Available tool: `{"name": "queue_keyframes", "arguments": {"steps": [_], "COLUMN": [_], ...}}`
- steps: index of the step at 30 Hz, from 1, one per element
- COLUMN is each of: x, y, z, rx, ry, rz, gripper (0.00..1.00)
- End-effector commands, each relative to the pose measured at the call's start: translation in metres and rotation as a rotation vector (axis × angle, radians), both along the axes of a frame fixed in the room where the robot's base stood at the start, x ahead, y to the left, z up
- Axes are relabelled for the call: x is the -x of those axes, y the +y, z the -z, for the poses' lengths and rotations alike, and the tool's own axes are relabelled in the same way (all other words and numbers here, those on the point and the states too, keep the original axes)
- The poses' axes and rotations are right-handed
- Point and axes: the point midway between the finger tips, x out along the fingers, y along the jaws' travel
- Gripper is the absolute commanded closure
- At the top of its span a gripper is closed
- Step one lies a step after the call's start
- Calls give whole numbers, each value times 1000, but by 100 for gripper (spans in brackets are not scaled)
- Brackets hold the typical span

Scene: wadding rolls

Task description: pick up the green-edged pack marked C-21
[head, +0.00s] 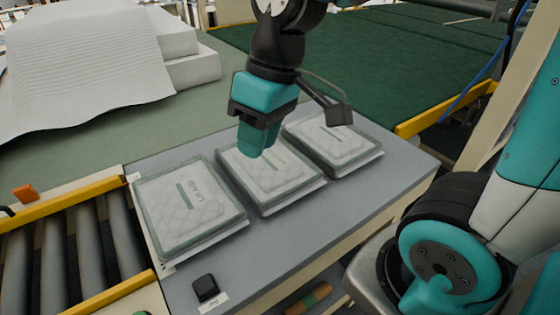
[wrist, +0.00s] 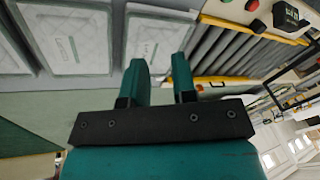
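Three flat white quilted packs with grey-green edges lie in a row on a grey table. In the head view they are the left pack (head: 188,212), the middle pack (head: 285,183) and the right pack (head: 345,148). Each bears a small printed mark, too small or blurred to read, so I cannot tell which is C-21. My gripper (head: 258,150) hangs above the middle pack, hiding part of it. In the wrist view its two teal fingers (wrist: 159,62) stand apart with nothing between them. The pack nearest the rollers (wrist: 153,42) shows beyond the fingertips.
A roller conveyor (head: 85,245) with yellow rails adjoins the table's left side. A small black box (head: 206,287) sits at the table's front left. Large white wadding sheets (head: 85,65) lie at the back left. A yellow rail (head: 440,110) stands beyond the table's right.

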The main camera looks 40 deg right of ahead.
Motion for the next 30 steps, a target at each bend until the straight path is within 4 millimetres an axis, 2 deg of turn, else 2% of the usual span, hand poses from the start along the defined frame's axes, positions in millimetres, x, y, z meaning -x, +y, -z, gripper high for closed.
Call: {"name": "queue_keyframes", "arguments": {"steps": [1,3,6,9,12,17,24,30], "x": [-34,-74,-113,-134,-142,-144,-144,-145], "y": [-29,-73,-139,-191,-221,-229,-226,-225], "z": [14,26,42,55,64,85,139,174], "rx": [40,98,166,209,233,240,240,240], "ry": [11,27,60,91,110,122,121,118], "rz": [80,182,310,404,456,470,465,464], "gripper": [74,74,74,74,74,74,74,74]}}
